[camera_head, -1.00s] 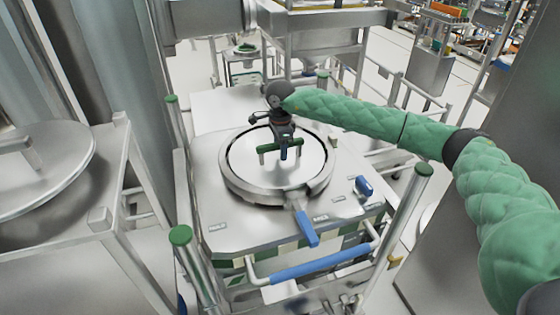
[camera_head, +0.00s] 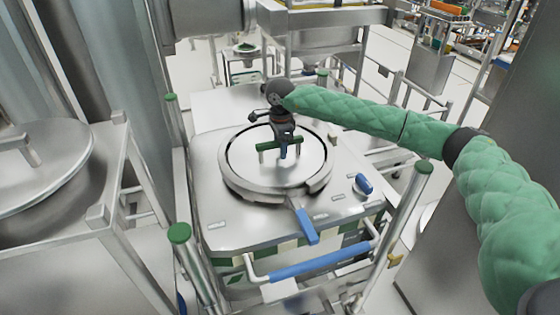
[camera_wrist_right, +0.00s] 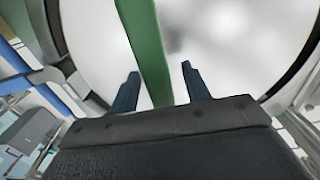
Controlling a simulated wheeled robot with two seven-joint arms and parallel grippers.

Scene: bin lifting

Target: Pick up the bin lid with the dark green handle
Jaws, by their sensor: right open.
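The round metal bin lid (camera_head: 300,171) lies in the ring on top of the metal bin, and its dark green handle (camera_head: 264,147) stands up from it. My right gripper (camera_head: 284,152) is over the lid at the handle. In the right wrist view the green handle (camera_wrist_right: 149,50) runs between the two dark blue fingers of my open right gripper (camera_wrist_right: 158,84). Gaps show on both sides of the handle, the right one larger. My left gripper is out of view.
A clamp ring (camera_head: 232,182) with a blue lever (camera_head: 306,226) surrounds the lid. A blue bar handle (camera_head: 318,263) is on the bin's front. Posts with green caps (camera_head: 179,233) stand at the corners. Another round metal lid (camera_head: 60,150) is at the left.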

